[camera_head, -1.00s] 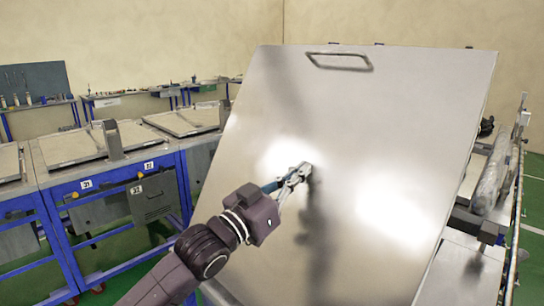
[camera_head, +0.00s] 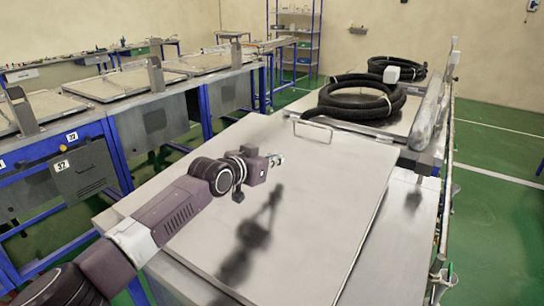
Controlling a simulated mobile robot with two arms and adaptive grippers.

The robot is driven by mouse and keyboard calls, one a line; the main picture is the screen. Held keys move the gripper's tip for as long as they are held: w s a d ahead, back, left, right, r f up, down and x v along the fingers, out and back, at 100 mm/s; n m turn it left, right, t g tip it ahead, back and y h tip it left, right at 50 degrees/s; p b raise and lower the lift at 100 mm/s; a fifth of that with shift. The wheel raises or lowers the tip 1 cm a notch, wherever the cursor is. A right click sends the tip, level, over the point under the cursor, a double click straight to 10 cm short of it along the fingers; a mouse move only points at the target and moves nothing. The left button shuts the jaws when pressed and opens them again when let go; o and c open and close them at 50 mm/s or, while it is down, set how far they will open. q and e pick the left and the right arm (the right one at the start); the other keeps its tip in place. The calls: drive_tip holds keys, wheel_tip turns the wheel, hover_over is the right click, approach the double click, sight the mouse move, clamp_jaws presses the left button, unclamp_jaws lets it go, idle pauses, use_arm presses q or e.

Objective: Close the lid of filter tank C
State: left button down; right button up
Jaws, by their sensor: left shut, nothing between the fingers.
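The lid (camera_head: 300,215) is a large flat metal panel with a bar handle (camera_head: 313,131) at its far edge. It now lies low and nearly flat over the metal tank body (camera_head: 388,265); I cannot tell whether it is fully seated. No letter C is readable on it. My left gripper (camera_head: 279,160) is shut and empty, above the left part of the lid near its far left corner. Its shadow falls on the lid, and I cannot tell whether the fingertips touch it. My right gripper is not in view.
Black coiled hoses (camera_head: 361,97) lie on a metal surface behind the lid. A long clear tube (camera_head: 430,112) and a rail run along the right side. Blue-framed benches (camera_head: 118,150) with panels stand at left. Green floor (camera_head: 500,200) is open at right.

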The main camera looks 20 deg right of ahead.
sight(278, 176)
use_arm(q)
drive_tip(key=shift+w+d+f+g+y+b, duration=0.2)
drive_tip(key=shift+f+b, duration=0.2)
drive_tip(key=shift+f, duration=0.35)
drive_tip(key=shift+w+d+f+g+y+b, duration=0.1)
drive_tip(key=shift+w+d+f+y+b, duration=0.2)
drive_tip(key=shift+f, duration=0.4)
drive_tip(key=shift+s+a, duration=0.15)
